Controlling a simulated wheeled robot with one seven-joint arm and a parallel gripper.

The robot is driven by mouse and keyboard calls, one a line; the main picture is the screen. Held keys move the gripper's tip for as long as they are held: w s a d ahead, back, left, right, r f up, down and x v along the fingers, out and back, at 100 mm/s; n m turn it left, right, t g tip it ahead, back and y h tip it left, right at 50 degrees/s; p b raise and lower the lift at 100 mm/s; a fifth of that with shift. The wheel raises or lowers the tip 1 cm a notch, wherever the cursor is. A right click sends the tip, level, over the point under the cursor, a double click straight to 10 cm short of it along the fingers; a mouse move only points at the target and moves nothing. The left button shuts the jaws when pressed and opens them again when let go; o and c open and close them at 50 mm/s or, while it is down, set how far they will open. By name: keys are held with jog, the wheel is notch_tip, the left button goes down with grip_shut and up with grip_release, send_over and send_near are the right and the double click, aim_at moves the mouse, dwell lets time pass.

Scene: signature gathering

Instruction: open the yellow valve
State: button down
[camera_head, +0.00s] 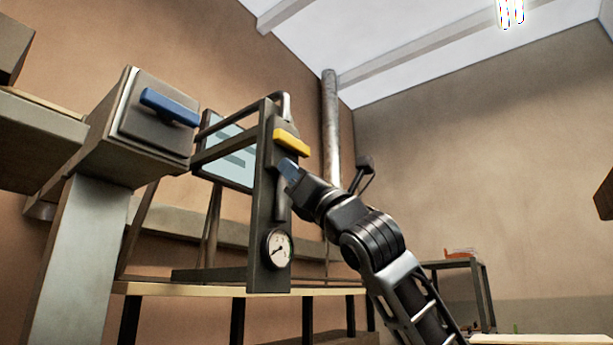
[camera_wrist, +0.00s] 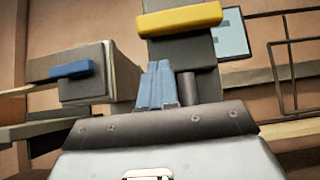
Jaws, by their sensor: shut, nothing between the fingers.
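The yellow valve (camera_head: 291,141) is a bar-shaped handle on the upper front of a dark upright panel (camera_head: 262,200). In the head view it slants slightly down to the right. In the wrist view the yellow valve (camera_wrist: 180,19) lies nearly level across the top, above the fingers. My gripper (camera_head: 288,168) is shut and empty, with blue-grey fingertips just below the handle in the head view. In the wrist view my gripper (camera_wrist: 158,70) points up toward the handle, with the fingers together. A small gap shows between fingertips and handle; I cannot tell the depth.
A blue handle (camera_head: 169,107) sits on a grey box (camera_head: 150,130) to the left, also seen in the wrist view (camera_wrist: 72,69). A pressure gauge (camera_head: 278,249) is low on the panel. The panel stands on a table (camera_head: 200,290). Free room lies to the right.

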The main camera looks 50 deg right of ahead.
aim_at(282, 144)
jog(key=shift+s+r+p, duration=0.15)
jog(key=shift+r+p, duration=0.35)
jog(key=shift+r, duration=1.25)
